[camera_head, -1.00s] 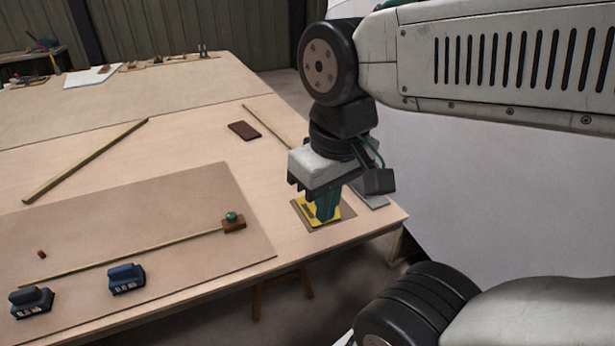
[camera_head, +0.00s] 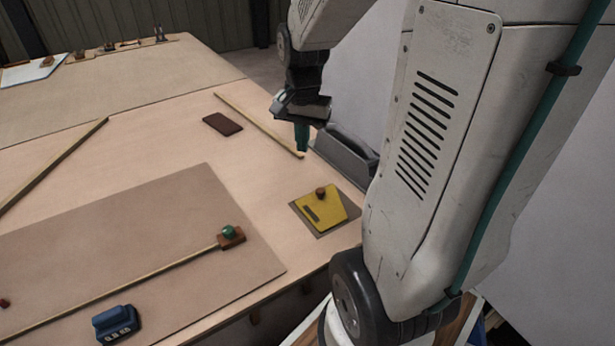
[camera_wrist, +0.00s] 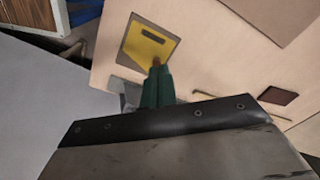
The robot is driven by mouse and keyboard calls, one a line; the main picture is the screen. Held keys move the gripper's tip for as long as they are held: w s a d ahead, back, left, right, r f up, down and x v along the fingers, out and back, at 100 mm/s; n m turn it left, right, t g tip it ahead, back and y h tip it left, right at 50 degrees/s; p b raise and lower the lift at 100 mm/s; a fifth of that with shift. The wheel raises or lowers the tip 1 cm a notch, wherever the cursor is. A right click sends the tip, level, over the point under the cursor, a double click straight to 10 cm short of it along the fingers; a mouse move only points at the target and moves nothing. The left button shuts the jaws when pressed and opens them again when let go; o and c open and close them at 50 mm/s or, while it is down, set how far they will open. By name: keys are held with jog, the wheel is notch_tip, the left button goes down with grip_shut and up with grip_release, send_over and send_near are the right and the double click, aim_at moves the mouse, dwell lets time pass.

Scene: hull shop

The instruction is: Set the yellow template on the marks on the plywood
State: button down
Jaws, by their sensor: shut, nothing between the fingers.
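The yellow template (camera_head: 318,212) lies flat on a darker grey-brown patch (camera_head: 323,233) near the table's right edge. It has a dark slot and a small brown knob (camera_head: 320,192). Bare patch shows along some of its sides. The template also shows in the wrist view (camera_wrist: 146,46), on the same patch. My gripper (camera_head: 302,149) is shut and empty, raised behind the template and apart from it. In the wrist view its green fingers (camera_wrist: 158,68) overlap the knob in the picture. I cannot make out separate drawn marks.
A large brown sheet (camera_head: 110,230) lies at the left, with a long batten, a green-knobbed block (camera_head: 230,236) and a blue weight (camera_head: 116,324). A dark red block (camera_head: 222,124) and a thin strip (camera_head: 255,122) lie farther back. A grey bin-like object (camera_head: 345,155) is beside my gripper.

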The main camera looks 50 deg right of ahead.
aim_at(323, 191)
jog(key=d+f+m, duration=0.8)
jog(key=d+f, duration=0.4)
jog(key=d, duration=0.3)
jog(key=shift+g, duration=0.3)
notch_tip(323, 191, down, 10)
jog(key=shift+s+d+f, duration=0.1)
jog(key=shift+d+f, duration=0.05)
jog(key=shift+f, duration=0.1)
jog(key=a, duration=0.2)
jog(key=shift+w+a+r, duration=0.25)
jog(key=shift+w+a, duration=0.05)
jog(key=shift+a, duration=0.1)
jog(key=shift+w+a, duration=0.15)
jog(key=shift+a, duration=0.4)
jog(key=shift+w+a, duration=0.2)
jog(key=shift+a, duration=0.75)
jog(key=shift+d, duration=0.1)
